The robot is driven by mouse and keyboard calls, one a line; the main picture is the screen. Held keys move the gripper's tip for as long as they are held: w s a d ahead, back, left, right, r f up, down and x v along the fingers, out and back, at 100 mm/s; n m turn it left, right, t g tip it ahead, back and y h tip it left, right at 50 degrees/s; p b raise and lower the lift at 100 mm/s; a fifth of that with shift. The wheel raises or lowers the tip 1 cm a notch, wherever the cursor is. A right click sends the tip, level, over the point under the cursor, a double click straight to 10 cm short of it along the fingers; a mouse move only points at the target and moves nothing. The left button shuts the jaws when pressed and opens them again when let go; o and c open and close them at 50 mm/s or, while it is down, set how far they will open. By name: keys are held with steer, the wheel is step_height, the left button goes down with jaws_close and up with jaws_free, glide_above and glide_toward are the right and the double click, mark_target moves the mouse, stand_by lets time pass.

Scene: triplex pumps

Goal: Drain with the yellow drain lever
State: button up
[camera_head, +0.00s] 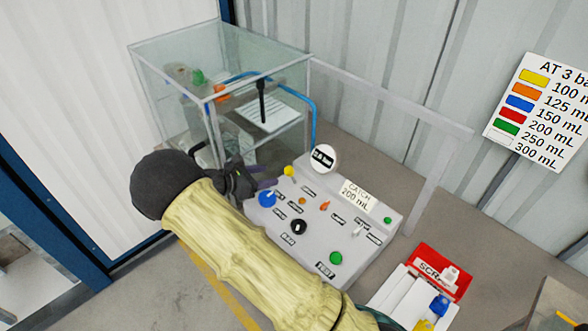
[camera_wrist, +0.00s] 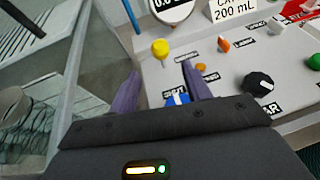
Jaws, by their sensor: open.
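The yellow drain lever (camera_head: 289,171) has a round yellow knob and stands at the far left part of the grey control panel (camera_head: 318,245). In the wrist view its knob (camera_wrist: 160,47) shows just beyond my fingertips, between their lines. My gripper (camera_head: 268,183) is open and empty, with its purple fingers pointing toward the lever. In the wrist view the fingers of my gripper (camera_wrist: 160,69) are spread apart. I cannot tell how far the fingertips are from the knob. The lever's stem is mostly hidden.
A blue knob (camera_head: 267,198) is close below my fingers. An orange lever (camera_head: 325,206), a black knob (camera_head: 299,227) and a green button (camera_head: 336,258) are on the panel. A round gauge (camera_head: 323,158) rises behind it. A glass tank (camera_head: 160,85) stands left. A red scrap bin (camera_head: 440,268) is right.

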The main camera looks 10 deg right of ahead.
mark_target(292, 175)
steer(key=p+x, duration=0.2)
steer(key=x, duration=0.9)
steer(key=shift+d+f+p, duration=0.1)
steer(key=shift+d+p, duration=0.2)
steer(key=shift+p, duration=0.1)
steer(key=shift+w+a, duration=0.1)
jaws_close()
